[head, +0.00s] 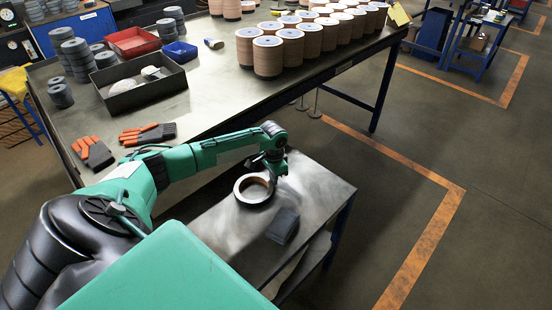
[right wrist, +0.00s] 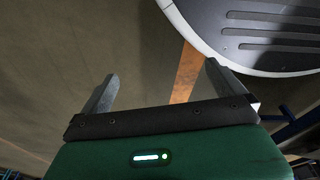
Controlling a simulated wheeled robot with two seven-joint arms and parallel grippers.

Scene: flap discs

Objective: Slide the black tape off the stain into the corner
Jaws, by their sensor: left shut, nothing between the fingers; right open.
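My left gripper (head: 272,176) is shut and empty, pointing down at the far right side of the ring. I cannot tell whether it touches the tape. My right gripper (right wrist: 160,85) is open and empty in the right wrist view, with bare floor beyond its fingers.
A dark grey block (head: 283,225) lies on the small table in front of the tape. The table's right side is bare. Behind stands a large workbench (head: 205,115) with orange-black gloves (head: 92,152), a black tray (head: 145,95) and several disc stacks (head: 268,57).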

